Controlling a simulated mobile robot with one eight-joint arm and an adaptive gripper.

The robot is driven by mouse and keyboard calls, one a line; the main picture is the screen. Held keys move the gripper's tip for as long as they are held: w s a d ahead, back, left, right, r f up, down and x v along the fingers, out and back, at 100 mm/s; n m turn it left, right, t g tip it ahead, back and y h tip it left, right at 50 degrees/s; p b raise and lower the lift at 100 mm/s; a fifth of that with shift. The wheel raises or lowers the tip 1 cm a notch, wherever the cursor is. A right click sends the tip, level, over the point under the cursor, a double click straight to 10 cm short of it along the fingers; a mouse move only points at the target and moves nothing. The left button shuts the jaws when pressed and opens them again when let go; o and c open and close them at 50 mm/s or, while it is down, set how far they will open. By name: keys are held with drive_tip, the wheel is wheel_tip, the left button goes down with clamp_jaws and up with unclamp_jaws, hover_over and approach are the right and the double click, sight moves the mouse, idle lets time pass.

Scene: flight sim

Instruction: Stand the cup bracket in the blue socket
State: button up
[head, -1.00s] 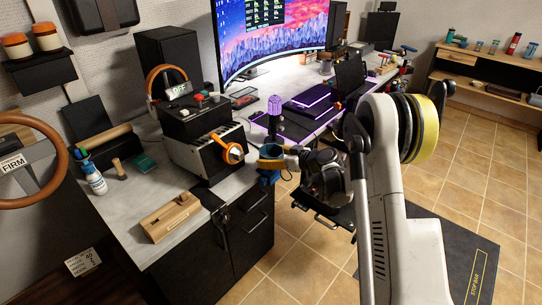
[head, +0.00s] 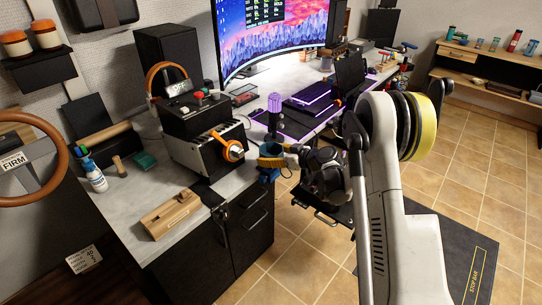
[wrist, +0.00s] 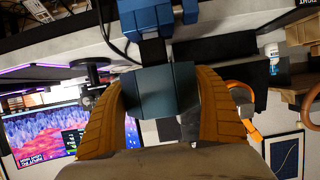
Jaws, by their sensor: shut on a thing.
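My gripper (wrist: 152,108) is shut on the cup bracket, a dark teal block (wrist: 160,88) between its two orange-brown fingers. In the head view the bracket (head: 271,149) shows as a dark teal shape at the fingertips, just off the desk's front edge. A dark stem extends from the block toward the blue socket (wrist: 150,18) at the top of the wrist view. In the head view the blue socket (head: 268,174) is just below the bracket, beside the desk edge. I cannot tell whether the stem touches or enters the socket.
The desk holds a black-and-silver control box (head: 207,150) with an orange knob, a purple-topped stick (head: 274,103) and a wooden block (head: 171,212). Dark drawers (head: 245,222) stand below the desktop. Tiled floor (head: 300,262) lies open in front.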

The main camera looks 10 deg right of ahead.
drive_tip(key=shift+r+p, duration=1.6)
drive_tip(key=shift+r, duration=1.65)
drive_tip(key=shift+f, duration=0.15)
drive_tip(key=shift+f+b, duration=0.95)
drive_tip(key=shift+f, duration=0.05)
drive_tip(key=shift+b, duration=0.45)
drive_tip(key=shift+f+b, duration=0.45)
drive_tip(key=shift+f, duration=2.05)
drive_tip(key=o, duration=1.3)
